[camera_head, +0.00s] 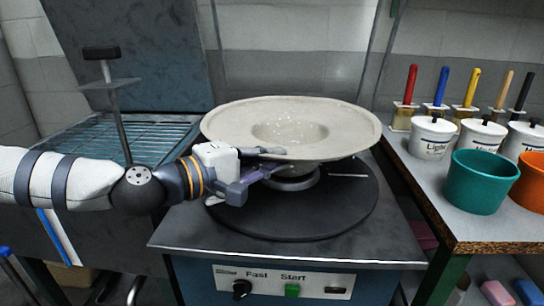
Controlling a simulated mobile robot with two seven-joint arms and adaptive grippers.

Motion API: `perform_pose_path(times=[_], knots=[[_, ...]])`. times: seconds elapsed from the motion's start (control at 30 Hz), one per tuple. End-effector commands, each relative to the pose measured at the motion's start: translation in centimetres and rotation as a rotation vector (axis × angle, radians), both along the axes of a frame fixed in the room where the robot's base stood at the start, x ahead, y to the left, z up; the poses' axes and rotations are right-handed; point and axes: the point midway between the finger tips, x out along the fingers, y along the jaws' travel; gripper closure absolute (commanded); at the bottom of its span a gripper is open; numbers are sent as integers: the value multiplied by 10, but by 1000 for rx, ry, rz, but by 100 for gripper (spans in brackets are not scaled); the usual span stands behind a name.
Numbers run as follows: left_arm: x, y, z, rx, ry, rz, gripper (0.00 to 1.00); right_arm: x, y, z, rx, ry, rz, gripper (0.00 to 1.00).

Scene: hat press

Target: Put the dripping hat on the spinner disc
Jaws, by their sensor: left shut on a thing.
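The hat (222,125) is a cream, wide-brimmed piece with its hollow facing up and wet-looking speckles in the middle. It is over the black spinner disc (300,222), which lies flat on the machine top. A pale round support (292,183) shows between the hat and the disc; I cannot tell if the hat touches it. My left gripper (268,161) comes in from the left and is shut on the near-left part of the hat's brim. My right gripper is not in view.
The machine's front panel (280,284) has a black knob and a green button. On the right, a table (500,229) holds a green pot (480,182), an orange pot (530,185), lidded white pots and several brushes. A teal rack (155,145) stands behind my left arm.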

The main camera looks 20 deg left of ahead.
Motion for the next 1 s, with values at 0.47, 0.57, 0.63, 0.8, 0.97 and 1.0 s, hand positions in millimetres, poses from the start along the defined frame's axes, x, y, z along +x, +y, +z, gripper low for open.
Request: perform_pose_path(times=[0.47, 0.57, 0.63, 0.8, 0.97, 1.0], knots=[[0, 0, -2, 0, -1, 0, 77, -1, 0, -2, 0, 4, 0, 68], [0, 0, -2, 0, -1, 0, 69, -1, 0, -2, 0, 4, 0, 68], [0, 0, -3, -1, -1, 0, 69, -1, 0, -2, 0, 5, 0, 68], [-1, 1, -3, -1, 1, 0, 69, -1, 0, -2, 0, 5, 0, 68], [-24, 15, 3, -8, -4, 3, 69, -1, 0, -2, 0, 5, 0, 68], [-32, 21, 4, -6, -3, 7, 69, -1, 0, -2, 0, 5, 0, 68]])
